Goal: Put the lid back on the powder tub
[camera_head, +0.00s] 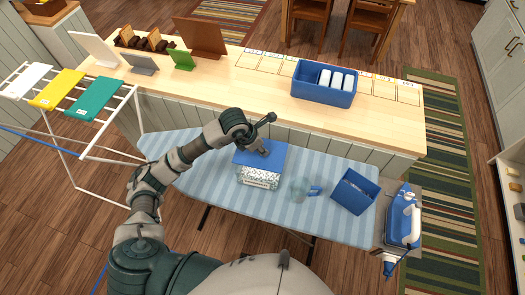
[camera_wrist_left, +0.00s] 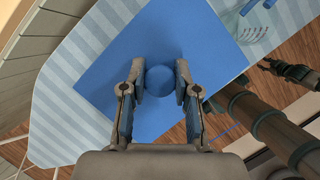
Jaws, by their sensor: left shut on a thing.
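The powder tub (camera_head: 260,178) is a white box with a speckled pattern, standing on the blue striped ironing board (camera_head: 215,182). My left gripper (camera_head: 264,150) comes down onto the lid from above. In the left wrist view, its fingers (camera_wrist_left: 160,88) are shut on the round blue knob (camera_wrist_left: 160,79) in the middle of the lid, which hides the tub below.
A clear cup with a blue handle (camera_head: 315,190) and an open blue box (camera_head: 355,191) stand right of the tub. A blue and white iron (camera_head: 403,222) is at the board's right end. Behind runs a wooden counter (camera_head: 235,85) with a blue caddy (camera_head: 322,96). A drying rack is left.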

